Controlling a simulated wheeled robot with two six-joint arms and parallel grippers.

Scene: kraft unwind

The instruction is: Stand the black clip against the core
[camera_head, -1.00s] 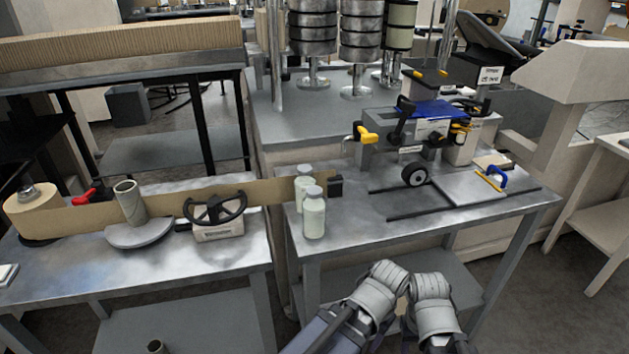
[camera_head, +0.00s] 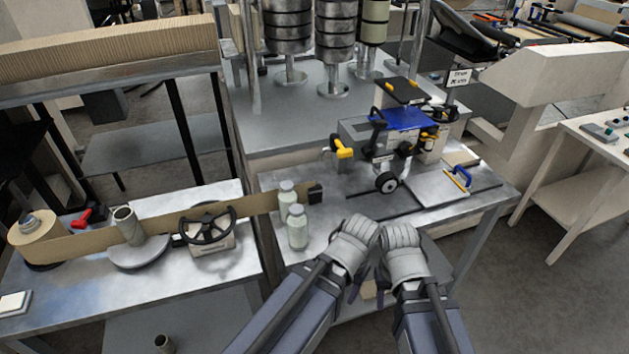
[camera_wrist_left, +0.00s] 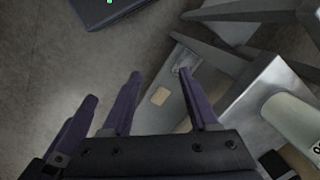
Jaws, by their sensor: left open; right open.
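A black block (camera_head: 316,192), which looks like the black clip, sits at the right end of a brown paper strip (camera_head: 240,206) on the middle metal table. The cardboard core (camera_head: 128,226) stands upright on a grey disc on the left table, well apart from it. Neither gripper is near the block or core.
Two pale jars (camera_head: 297,230) stand just in front of the strip near the block. A black handwheel (camera_head: 208,224) and a paper roll (camera_head: 38,236) share the left table. A machine with a blue top (camera_head: 402,118) stands behind my grippers. A gap separates the tables.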

